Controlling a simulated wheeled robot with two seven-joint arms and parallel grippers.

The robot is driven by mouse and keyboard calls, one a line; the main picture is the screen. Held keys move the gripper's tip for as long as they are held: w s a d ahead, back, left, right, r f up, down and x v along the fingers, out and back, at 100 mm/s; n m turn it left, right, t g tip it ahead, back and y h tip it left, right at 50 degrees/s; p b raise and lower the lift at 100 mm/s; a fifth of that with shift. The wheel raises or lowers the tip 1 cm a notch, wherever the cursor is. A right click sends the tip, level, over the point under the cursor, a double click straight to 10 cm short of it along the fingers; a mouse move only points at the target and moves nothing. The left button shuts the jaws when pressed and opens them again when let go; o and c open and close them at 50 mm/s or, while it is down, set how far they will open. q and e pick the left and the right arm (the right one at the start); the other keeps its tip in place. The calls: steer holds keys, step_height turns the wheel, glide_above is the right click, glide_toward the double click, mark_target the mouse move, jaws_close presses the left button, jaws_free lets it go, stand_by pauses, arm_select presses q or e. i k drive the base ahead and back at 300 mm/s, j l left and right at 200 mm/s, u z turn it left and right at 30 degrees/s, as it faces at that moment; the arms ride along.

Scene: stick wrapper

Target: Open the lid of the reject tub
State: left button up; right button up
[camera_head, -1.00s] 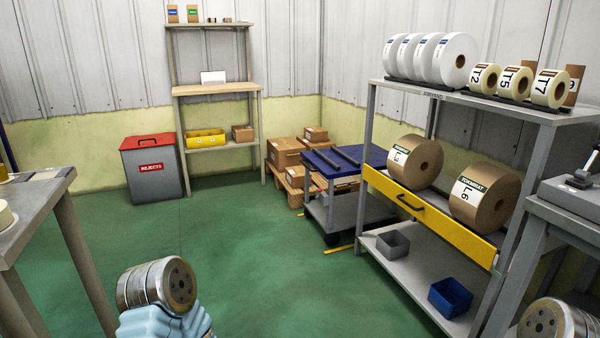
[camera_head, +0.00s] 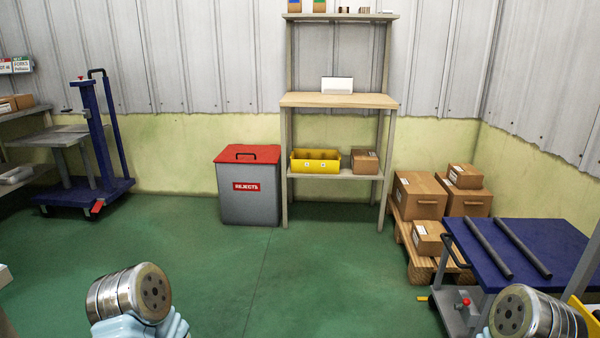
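The reject tub (camera_head: 249,207) stands on the green floor against the far wall, left of centre. It is a grey box with a red label reading "REJECTS". Its red lid (camera_head: 247,155) lies flat and closed on top, with a dark handle (camera_head: 246,153) across it. Parts of my two arms show at the bottom of the view, one at lower left and one at lower right, both well short of the tub. Neither gripper's fingers are in view.
A shelf unit (camera_head: 340,101) with a yellow bin (camera_head: 315,161) stands right beside the tub. Cardboard boxes (camera_head: 419,196) on a pallet and a blue-topped cart (camera_head: 530,250) are at right. A blue lift trolley (camera_head: 104,140) stands at left. The floor before the tub is clear.

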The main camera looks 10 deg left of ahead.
mark_target(234, 152)
steer(key=i+j+u, duration=0.25)
steer(key=i, duration=0.8)
steer(key=i+l+u, duration=0.15)
steer(key=i+u, duration=0.15)
steer(key=i, duration=0.7)
